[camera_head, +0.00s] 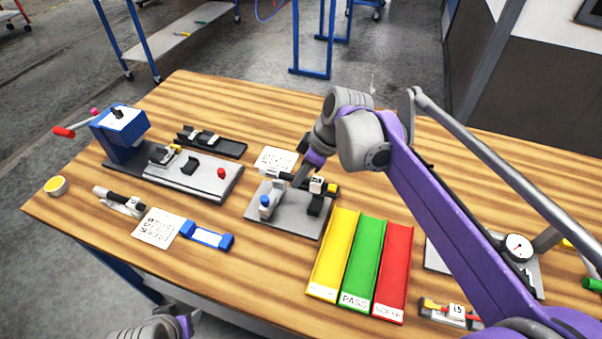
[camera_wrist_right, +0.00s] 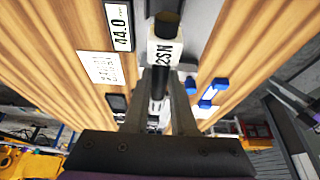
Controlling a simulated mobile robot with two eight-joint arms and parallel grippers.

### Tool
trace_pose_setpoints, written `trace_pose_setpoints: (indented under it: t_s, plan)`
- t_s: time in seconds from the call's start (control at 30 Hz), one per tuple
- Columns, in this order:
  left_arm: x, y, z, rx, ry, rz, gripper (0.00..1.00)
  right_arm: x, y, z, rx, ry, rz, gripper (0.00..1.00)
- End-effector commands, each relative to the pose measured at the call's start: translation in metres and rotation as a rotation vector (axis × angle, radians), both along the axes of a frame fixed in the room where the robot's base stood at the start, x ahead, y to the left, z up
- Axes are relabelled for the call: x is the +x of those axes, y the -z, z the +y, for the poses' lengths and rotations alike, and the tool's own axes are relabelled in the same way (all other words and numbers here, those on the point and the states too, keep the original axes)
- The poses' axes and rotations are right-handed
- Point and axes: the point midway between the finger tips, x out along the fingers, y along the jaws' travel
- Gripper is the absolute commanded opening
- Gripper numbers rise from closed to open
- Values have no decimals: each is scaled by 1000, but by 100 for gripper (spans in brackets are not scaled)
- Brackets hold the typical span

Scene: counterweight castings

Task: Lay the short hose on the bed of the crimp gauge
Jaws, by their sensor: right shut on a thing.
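My right gripper (camera_head: 306,181) is shut on a short hose, over the grey plate of a fixture (camera_head: 285,226) with a blue knob and dark blocks. The hose is dark, with a white tag (camera_head: 316,185) and a yellow and black end (camera_head: 332,189). In the right wrist view the hose's tag (camera_wrist_right: 165,52) reads 2SN, and the fingers (camera_wrist_right: 160,100) are on either side of its dark body. I cannot tell whether the hose touches the fixture. Part of my left gripper (camera_head: 187,322) shows at the bottom edge; its fingers are unclear.
Yellow, green and red trays (camera_head: 364,262) stand right of the fixture. A dial gauge stand (camera_head: 517,247) is farther right, partly behind my arm. A blue press (camera_head: 119,133) with a grey base is at left. A blue-ended piece (camera_head: 206,235) and a printed card (camera_head: 158,228) lie in front.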

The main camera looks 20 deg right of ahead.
Motion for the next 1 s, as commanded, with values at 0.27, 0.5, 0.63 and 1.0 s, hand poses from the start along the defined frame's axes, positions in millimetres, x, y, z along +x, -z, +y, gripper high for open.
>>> trace_pose_setpoints:
  t_s: [0.27, 0.5, 0.63, 1.0]
  plan:
    - [-1, 3, 0, 0, 0, 1, 50, 0, 8, 0, 2, 1, 1, 0]
    - [-4, 17, 0, 0, 0, 7, 50, 0, 29, 0, 1, 1, 1, 0]
    - [-6, 25, 0, 0, 0, 11, 50, -1, 42, 0, 1, 0, 2, 0]
    - [-7, 33, 0, 0, 0, 14, 50, 0, 56, 0, 1, 0, 0, 0]
